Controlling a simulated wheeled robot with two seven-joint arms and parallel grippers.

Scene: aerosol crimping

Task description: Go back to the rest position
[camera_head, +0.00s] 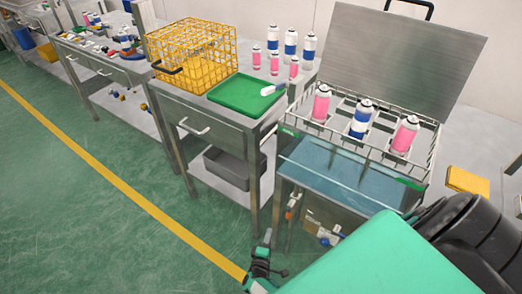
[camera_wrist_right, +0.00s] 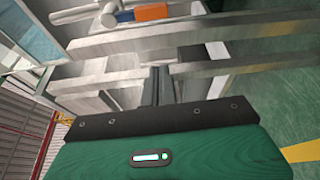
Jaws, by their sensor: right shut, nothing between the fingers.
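My right gripper (camera_head: 262,262) is low at the bottom middle of the head view, in front of the steel bench. My green arm part covers the lower right corner. In the right wrist view the dark fingers of the right gripper (camera_wrist_right: 161,82) lie close together, with nothing between them. They point toward steel frame bars, and whether they touch is hard to tell. My left gripper is in neither view.
A wire rack (camera_head: 425,172) with several spray cans stands over a blue-tinted tank (camera_head: 345,172), its metal lid (camera_head: 400,60) raised. A green tray (camera_head: 240,100) and yellow wire basket (camera_head: 165,72) are on the bench to the left. Green floor (camera_head: 60,220) is clear at left.

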